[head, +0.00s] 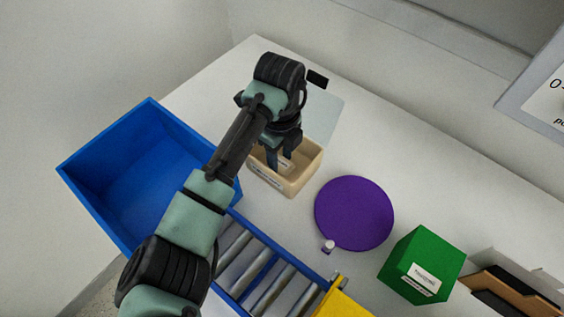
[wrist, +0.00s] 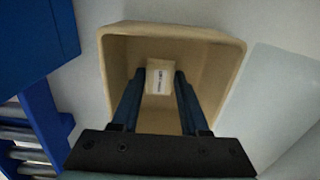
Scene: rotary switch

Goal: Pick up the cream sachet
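The cream sachet (wrist: 160,79) is a small pale packet with a dark printed line. It lies inside a beige bin (wrist: 218,48) at the back of the table; the bin also shows in the head view (head: 291,186). My gripper (wrist: 160,74) reaches down into the bin. Its fingers are apart, one on each side of the sachet in the wrist view. I cannot tell whether they touch it. In the head view my gripper (head: 281,160) hides much of the bin's inside.
A large blue bin (head: 150,115) stands left of the beige bin. A blue rack with grey rollers (head: 250,262) is in front. A purple disc (head: 353,213), a green box (head: 423,264) and a brown tray (head: 507,295) are to the right. A pale translucent panel (head: 325,117) lies behind the beige bin.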

